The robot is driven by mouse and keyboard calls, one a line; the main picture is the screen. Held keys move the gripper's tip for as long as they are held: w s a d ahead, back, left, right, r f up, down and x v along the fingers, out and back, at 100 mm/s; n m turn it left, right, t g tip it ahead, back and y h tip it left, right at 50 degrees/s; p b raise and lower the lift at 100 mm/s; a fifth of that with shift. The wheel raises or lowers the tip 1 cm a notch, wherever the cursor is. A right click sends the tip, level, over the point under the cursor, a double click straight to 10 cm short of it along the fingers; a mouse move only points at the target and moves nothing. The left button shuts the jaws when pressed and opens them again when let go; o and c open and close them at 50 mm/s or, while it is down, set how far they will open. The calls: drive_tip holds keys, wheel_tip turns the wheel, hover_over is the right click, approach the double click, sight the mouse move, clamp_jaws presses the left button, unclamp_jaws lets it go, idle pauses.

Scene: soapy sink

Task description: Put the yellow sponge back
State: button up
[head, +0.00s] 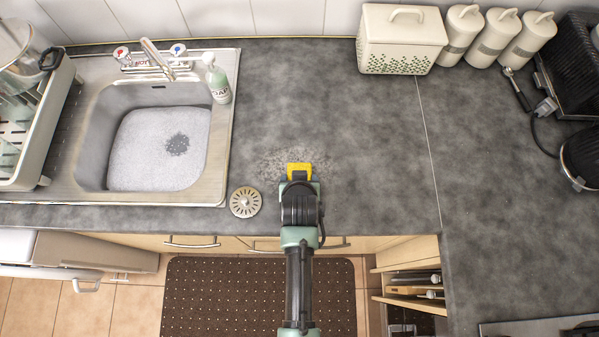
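The yellow sponge (299,167) is at the end of my gripper (299,177), over the counter to the right of the sink. My gripper appears shut on it; the fingers partly cover its near side. From above I cannot tell whether the sponge touches the counter. A speckled, crumb-like patch (322,163) spreads on the counter around it.
The sink (100,185) at left holds foamy water, with a tap (156,58) and a soap bottle (217,80) behind. A round strainer (245,202) lies near the counter's front edge. A bread bin (401,40) and canisters (497,38) stand at the back. The counter's middle is clear.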

drive_tip(key=shift+f, duration=0.2)
drive_tip(key=shift+f, duration=0.15)
drive_tip(key=o, duration=1.1)
drive_tip(key=shift+o, duration=0.2)
drive_tip(key=shift+r, duration=0.2)
